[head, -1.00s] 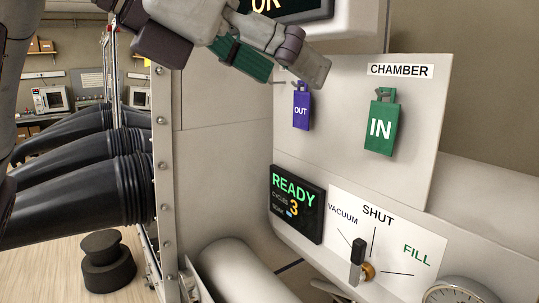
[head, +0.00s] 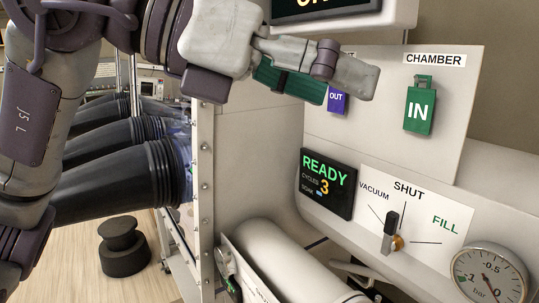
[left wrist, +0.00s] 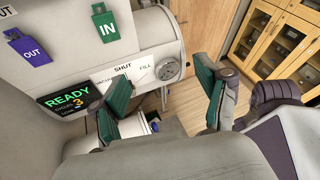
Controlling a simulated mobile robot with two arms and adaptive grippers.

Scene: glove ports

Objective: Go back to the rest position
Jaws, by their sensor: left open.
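My left gripper (head: 345,85) is in front of the chamber panel (head: 355,135) in the head view. Its jaws, with green pads, are open and empty, and a finger covers part of the purple OUT tag (head: 338,102). In the left wrist view the open jaws (left wrist: 162,102) have a clear gap between them. The green IN tag (head: 420,110) hangs to the right, under the CHAMBER label, apart from the gripper. My right gripper is in neither view.
A READY display (head: 328,183) and a valve lever (head: 391,230), standing roughly upright, are lower on the panel. A gauge (head: 489,276) is at lower right. Black glove sleeves (head: 110,185) are at left. Wooden cabinets (left wrist: 275,48) show in the left wrist view.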

